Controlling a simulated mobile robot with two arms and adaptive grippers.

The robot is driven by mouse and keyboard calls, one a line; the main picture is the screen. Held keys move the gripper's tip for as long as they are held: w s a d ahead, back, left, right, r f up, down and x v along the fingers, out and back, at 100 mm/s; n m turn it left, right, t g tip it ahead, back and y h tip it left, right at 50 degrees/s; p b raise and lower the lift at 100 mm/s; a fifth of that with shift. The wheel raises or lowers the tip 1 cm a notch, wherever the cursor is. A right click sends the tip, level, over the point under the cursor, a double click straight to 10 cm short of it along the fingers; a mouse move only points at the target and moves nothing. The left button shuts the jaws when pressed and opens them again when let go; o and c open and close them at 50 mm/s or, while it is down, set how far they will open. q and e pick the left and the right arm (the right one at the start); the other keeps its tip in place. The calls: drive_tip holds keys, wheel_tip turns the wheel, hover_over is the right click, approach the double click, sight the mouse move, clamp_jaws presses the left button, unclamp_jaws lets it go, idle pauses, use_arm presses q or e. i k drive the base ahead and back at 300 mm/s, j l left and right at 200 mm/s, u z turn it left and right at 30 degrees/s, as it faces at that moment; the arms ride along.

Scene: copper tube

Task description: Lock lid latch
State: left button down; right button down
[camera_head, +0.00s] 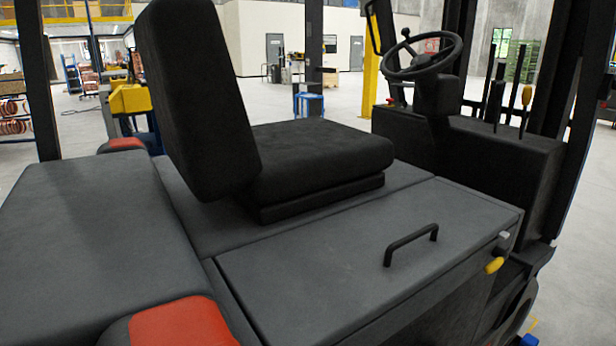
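The dark grey lid (340,262) lies flat on the side of a forklift and looks closed. A black bar handle (411,243) stands on its top. The latch is at the lid's right edge, with a yellow grip (494,265) hanging below a small grey metal piece (503,236). I cannot tell from this view whether the latch is engaged. Neither of my grippers shows.
The black seat (310,165) with its tall backrest (195,95) stands behind the lid. The steering wheel (423,55) and several control levers are at the upper right. A red-topped corner (180,323) is at front left. Floor (575,255) is open at right.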

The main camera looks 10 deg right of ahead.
sight(495, 264)
drive_tip(key=z, duration=1.45)
